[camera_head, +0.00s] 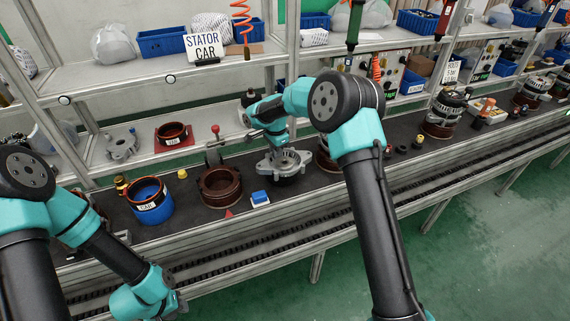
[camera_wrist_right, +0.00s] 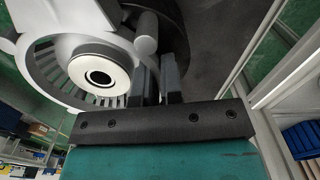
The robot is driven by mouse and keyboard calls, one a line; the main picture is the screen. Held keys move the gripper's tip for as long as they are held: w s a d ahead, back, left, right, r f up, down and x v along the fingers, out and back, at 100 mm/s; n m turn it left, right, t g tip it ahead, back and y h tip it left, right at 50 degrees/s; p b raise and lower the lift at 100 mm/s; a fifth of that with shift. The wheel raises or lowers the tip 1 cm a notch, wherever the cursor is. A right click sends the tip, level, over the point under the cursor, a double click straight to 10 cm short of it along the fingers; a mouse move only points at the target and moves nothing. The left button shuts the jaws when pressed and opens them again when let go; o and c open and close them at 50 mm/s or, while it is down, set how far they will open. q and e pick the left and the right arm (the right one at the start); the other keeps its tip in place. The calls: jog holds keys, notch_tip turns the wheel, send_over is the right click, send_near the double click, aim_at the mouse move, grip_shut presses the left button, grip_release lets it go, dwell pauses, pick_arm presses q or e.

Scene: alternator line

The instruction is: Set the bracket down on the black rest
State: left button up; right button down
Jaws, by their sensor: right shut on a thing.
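The grey metal bracket (camera_head: 284,163), with a round ribbed body and lugs, is level over the belt near the middle of the head view. My right gripper (camera_head: 275,146) is shut on one of its lugs. The right wrist view shows the fingers (camera_wrist_right: 158,82) closed by the lug and the bracket's pale hub and vents (camera_wrist_right: 98,74). The black rest (camera_head: 290,181) shows only as a dark round edge under the bracket; I cannot tell whether they touch. My left gripper (camera_head: 178,302) is low at the front left, away from the bracket; its fingers are unclear.
Another grey bracket (camera_head: 121,147) lies further back left. The shelf (camera_head: 180,83) runs above. Small black parts (camera_head: 402,149) lie to the right.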

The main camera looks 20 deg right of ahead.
jog(key=shift+r, duration=0.1)
dwell(0.6)
jog(key=shift+r, duration=0.5)
notch_tip(320, 180, up, 3)
jog(key=shift+f, duration=0.15)
jog(key=s+a+r, duration=0.1)
jog(key=s+a, duration=0.3)
jog(key=s, duration=1.1)
jog(key=shift+s, duration=0.25)
jog(key=shift+w, duration=0.1)
